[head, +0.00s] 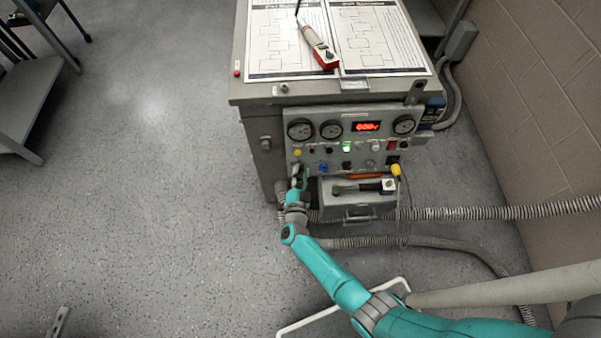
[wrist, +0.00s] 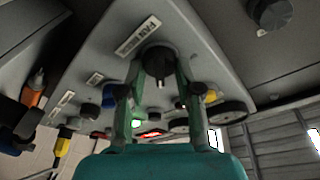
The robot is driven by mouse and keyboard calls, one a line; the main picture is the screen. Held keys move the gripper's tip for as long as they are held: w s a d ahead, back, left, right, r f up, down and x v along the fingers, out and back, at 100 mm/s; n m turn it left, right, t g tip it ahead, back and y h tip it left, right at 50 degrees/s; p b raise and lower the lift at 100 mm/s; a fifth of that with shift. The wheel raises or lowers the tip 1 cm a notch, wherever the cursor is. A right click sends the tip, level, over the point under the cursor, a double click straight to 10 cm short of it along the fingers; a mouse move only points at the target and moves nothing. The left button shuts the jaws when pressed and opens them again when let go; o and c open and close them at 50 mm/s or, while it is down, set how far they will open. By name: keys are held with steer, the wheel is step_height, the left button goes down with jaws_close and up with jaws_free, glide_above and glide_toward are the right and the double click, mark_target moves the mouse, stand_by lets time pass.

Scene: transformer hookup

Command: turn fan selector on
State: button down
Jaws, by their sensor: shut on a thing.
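The fan selector (wrist: 158,60) is a round black knob on the grey control panel (head: 325,150), with a white plate beginning "FAN" beside it in the wrist view. A small pale mark shows on the knob's lower edge in that view. My gripper (wrist: 159,75) is shut on the knob, one green finger on each side of it. In the head view my gripper (head: 299,178) is at the panel's lower left corner and hides the knob there. I cannot read the knob's setting.
The panel has dials, a red display (head: 367,127), a lit green lamp (head: 346,147) and several small knobs close by. A grey box (head: 345,205) with tools on top stands just right of my gripper. Ribbed hoses (head: 480,212) run right.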

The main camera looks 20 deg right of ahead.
steer(key=shift+m, duration=0.6)
steer(key=c, duration=0.8)
jaws_free()
steer(key=v, duration=1.2)
steer(key=shift+r, duration=0.1)
steer(key=s+d+r+n+y, duration=0.1)
steer(key=s+r+n, duration=0.4)
steer(key=s+r, duration=0.5)
steer(key=s+d+r+n+g+y, duration=0.1)
steer(key=s+r+n+y, duration=0.3)
steer(key=s+r, duration=0.7)
steer(key=s+d+r+n+y, duration=0.3)
steer(key=s+r+n, duration=0.2)
steer(key=s+r, duration=0.5)
steer(key=shift+s+r+n, duration=0.2)
steer(key=shift+s+n, duration=0.1)
steer(key=shift+s, duration=0.35)
